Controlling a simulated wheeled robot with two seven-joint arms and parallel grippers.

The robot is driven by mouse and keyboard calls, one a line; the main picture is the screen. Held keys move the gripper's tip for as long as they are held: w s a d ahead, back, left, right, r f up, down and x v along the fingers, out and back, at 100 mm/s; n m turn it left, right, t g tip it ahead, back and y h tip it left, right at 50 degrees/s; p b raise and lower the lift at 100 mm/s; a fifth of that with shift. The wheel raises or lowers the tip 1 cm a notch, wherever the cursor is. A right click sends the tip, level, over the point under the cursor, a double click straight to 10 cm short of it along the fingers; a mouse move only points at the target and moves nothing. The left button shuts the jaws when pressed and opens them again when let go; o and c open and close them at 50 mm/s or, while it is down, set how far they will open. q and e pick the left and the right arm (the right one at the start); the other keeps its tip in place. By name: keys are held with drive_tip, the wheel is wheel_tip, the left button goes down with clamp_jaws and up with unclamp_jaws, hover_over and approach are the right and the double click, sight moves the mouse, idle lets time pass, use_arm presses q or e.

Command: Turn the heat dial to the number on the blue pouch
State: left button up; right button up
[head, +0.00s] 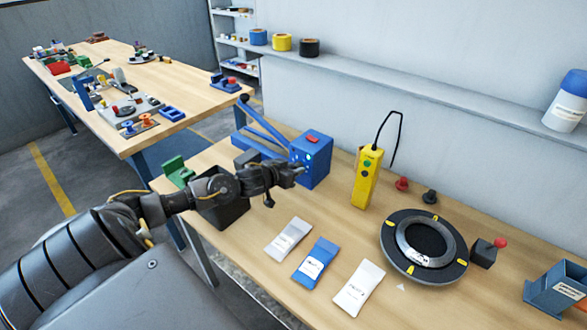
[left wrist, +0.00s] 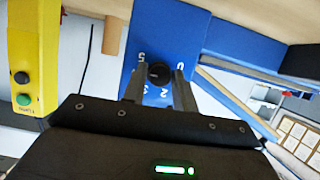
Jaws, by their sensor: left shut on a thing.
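The blue heat box (head: 318,160) stands on the near workbench, with a red top piece and small lit dots on its face. Its black heat dial (left wrist: 158,73) shows in the left wrist view, ringed by white numbers, among them 5, 3 and 2. My left gripper (head: 298,171) is at the box's front face; in the left wrist view (left wrist: 158,82) its two fingers are shut on the dial from both sides. The dial's pointer setting is not clear. The blue pouch (head: 314,262) lies flat on the bench; its white label is too small to read.
A grey-white pouch (head: 288,239) and a white pouch (head: 358,287) flank the blue one. A yellow control box (head: 367,180) stands right of the heat box. A black ring fixture (head: 393,252) and blue bin (head: 555,290) are further right.

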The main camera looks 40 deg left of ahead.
use_arm(q)
drive_tip(key=n+h+p, duration=0.1)
drive_tip(key=p, duration=0.3)
drive_tip(key=shift+r+n, duration=0.3)
drive_tip(key=shift+r, duration=0.05)
drive_tip(key=shift+a+f+n, duration=0.1)
drive_tip(key=shift+f+n, duration=0.25)
drive_tip(key=shift+n, duration=0.05)
drive_tip(key=o, duration=1)
drive_tip(key=shift+c, duration=0.2)
drive_tip(key=b+v, duration=0.1)
drive_tip(key=v, duration=0.9)
drive_tip(key=shift+s+a, duration=0.2)
drive_tip(key=shift+s, duration=0.15)
